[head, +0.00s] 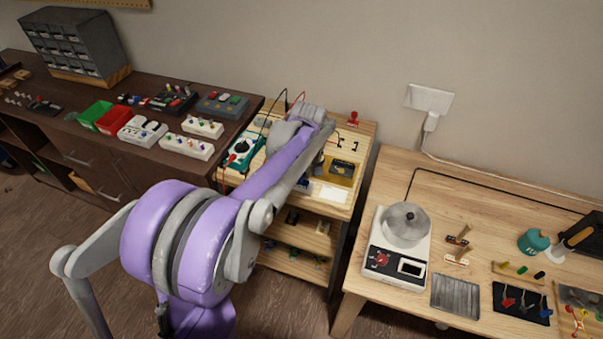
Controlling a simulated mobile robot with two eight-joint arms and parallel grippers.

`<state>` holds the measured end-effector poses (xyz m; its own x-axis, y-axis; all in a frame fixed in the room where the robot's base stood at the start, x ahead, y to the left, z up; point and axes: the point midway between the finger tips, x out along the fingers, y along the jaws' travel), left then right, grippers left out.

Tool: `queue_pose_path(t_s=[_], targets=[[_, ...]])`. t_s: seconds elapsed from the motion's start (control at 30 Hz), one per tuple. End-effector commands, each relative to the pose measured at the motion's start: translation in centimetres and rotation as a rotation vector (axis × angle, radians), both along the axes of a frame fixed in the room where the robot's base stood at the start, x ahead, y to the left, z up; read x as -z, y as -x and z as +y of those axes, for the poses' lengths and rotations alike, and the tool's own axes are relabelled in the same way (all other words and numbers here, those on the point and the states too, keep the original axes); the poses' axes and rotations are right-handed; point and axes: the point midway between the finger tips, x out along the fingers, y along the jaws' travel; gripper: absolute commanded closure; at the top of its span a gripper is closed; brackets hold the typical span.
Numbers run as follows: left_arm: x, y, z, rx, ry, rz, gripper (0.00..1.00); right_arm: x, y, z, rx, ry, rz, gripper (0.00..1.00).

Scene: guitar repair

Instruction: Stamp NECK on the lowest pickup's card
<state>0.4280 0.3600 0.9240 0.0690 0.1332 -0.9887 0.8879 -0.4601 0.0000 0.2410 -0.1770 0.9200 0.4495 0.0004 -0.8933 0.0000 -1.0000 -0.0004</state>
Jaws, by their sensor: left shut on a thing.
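My left arm reaches over the top of a small wooden bench (362,132). My left gripper (304,184) is low over that top, mostly hidden behind my own forearm. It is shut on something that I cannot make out. A white card-like sheet (330,193) lies at the front of the bench, just right of the gripper. A dark item in a yellowish tray (342,171) is behind the sheet. A small red stamp-like object (353,118) stands at the back right. I cannot tell which items are pickups, nor read any lettering. My right gripper is not in view.
A teal meter (243,152) with leads stands at the bench's left. A dark workbench (180,90) with bins and parts is at left. A light table (390,165) at right holds a scale with a metal pot (405,222) and tools. A gap separates it from the small bench.

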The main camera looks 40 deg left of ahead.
Motion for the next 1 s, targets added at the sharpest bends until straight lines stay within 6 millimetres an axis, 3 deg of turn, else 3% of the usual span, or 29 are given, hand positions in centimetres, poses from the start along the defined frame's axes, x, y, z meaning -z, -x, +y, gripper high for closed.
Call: queue_pose_path(t_s=[0.33, 1.0], targets=[[-0.6, 0.0, 0.0, 0.0, 0.001, 0.0, 1.0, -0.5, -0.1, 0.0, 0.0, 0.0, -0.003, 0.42], [-6.1, -0.1, 0.0, -0.001, 0.0, -0.001, 1.0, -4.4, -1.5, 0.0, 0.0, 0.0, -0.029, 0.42]])
